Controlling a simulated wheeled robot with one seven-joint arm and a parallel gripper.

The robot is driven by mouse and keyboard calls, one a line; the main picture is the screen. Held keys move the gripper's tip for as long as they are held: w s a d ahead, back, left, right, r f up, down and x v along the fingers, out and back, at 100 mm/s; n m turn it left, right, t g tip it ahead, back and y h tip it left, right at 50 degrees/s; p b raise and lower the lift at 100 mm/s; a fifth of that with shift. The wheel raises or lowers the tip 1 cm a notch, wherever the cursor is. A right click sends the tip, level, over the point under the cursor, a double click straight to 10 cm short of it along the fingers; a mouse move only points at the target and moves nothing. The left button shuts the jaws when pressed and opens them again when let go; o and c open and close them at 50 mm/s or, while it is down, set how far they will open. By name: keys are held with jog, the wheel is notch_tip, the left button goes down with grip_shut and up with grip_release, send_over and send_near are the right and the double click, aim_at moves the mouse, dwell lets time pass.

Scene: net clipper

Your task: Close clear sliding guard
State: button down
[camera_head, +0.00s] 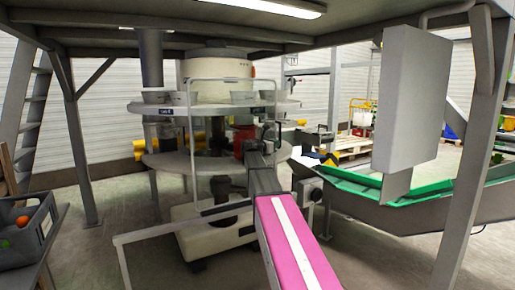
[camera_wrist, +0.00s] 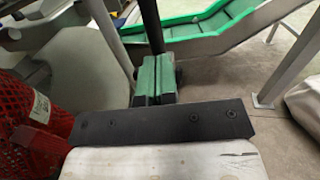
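The clear sliding guard (camera_head: 233,80) is a see-through panel in a thin pale frame at the front of the white machine in the head view. Its lower part blends into the machine, so how far it stands open is unclear. My gripper (camera_head: 268,132) is at the guard's right side, small and partly hidden by my arm. In the wrist view my gripper (camera_wrist: 156,80) shows two green finger pads side by side, with only a thin dark seam between them. A dark upright bar (camera_wrist: 149,22) runs behind the pads. I cannot tell whether they touch it.
Red netting (camera_wrist: 35,110) hangs close on the left in the wrist view. A green conveyor (camera_head: 365,188) and a grey box (camera_head: 412,98) stand to the right. A crate (camera_head: 28,235) is at the left. Grey frame posts stand around.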

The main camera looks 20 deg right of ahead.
jog(key=s+d+x, duration=0.1)
jog(key=s+x, duration=0.1)
jog(key=x, duration=1)
jog(key=shift+d, duration=0.35)
jog(key=v, duration=1.5)
jog(key=s+a+f+m+g+y, duration=0.1)
jog(key=s+a+f+m+y, duration=0.3)
jog(key=f, duration=0.6)
jog(key=s+a+f+m+g+y, duration=0.15)
jog(key=s+f+m, duration=0.35)
jog(key=f, duration=0.5)
jog(key=s+a+f+m+g+y, duration=0.1)
jog(key=s+a+f+m+y, duration=0.25)
jog(key=f, duration=0.55)
jog(key=s+a+f+m+g+y, duration=0.2)
jog(key=s+a+f+m, duration=0.3)
jog(key=s, duration=0.5)
jog(key=s+a+f+m+g+y, duration=0.2)
jog(key=s+a+f+m+y, duration=0.3)
jog(key=s+a+f, duration=0.4)
notch_tip(320, 180, down, 2)
jog(key=shift+s+a+f, duration=0.2)
jog(key=shift+s+a, duration=0.2)
jog(key=shift+s, duration=0.75)
